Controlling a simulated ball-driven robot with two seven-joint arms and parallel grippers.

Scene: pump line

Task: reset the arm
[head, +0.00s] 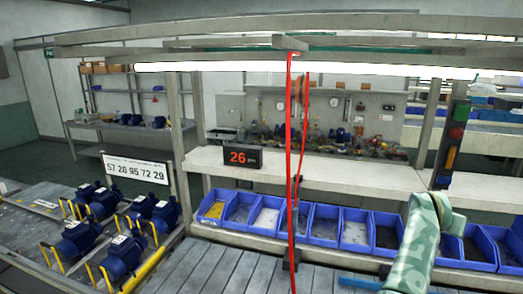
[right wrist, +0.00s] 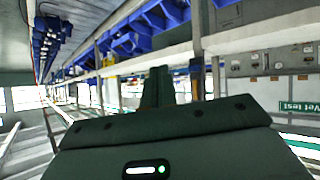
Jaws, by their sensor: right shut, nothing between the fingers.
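My right arm, in a pale green patterned sleeve (head: 412,248), rises at the lower right of the head view, in front of the row of blue bins. Its gripper cannot be made out in the head view. In the right wrist view my right gripper (right wrist: 156,88) shows beyond its dark housing, with its fingers together and nothing between them. It points into open space, with a pale beam and blue bins behind it. My left arm and gripper are not in view.
Blue bins (head: 323,224) line the shelf below a pale bench (head: 330,178). A red cable (head: 289,150) hangs at the centre. Several blue pumps (head: 122,254) stand on the left table. A slatted surface (head: 215,270) in front looks clear. A post (head: 447,140) with coloured buttons stands at right.

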